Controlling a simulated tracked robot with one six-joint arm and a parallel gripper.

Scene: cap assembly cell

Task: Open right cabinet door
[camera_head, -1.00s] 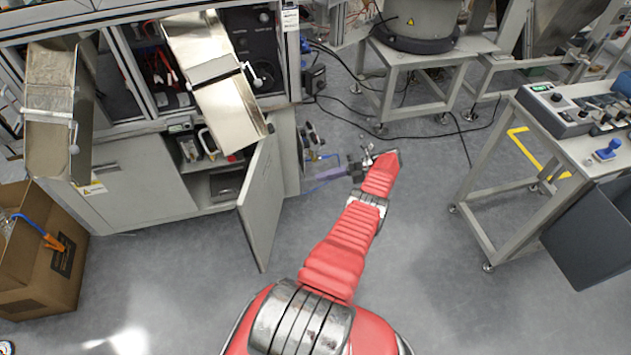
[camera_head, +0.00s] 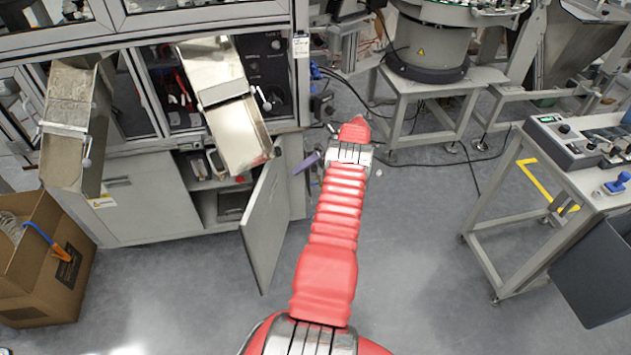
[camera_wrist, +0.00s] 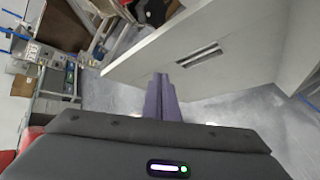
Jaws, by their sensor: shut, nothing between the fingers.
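The right cabinet door (camera_head: 266,227) is a flat grey panel. It stands ajar, swung outward from the cabinet front, with the lower compartment partly visible to its left. In the wrist view a large pale panel with a dark slot-shaped handle (camera_wrist: 201,57) fills the upper right; it looks like this door. My gripper has purple fingers (camera_head: 307,163), seen just right of the door's upper part, partly hidden by my red arm. In the wrist view the fingers (camera_wrist: 161,84) are together and empty, pointing toward the panel below the handle. I cannot tell whether they touch it.
The left cabinet door (camera_head: 148,198) is closed. Two metal chutes, one of them the right chute (camera_head: 236,120), hang over the cabinet front. A cardboard box (camera_head: 45,265) stands at left. A control-panel table (camera_head: 500,215) stands at right. Open floor lies in front of the door.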

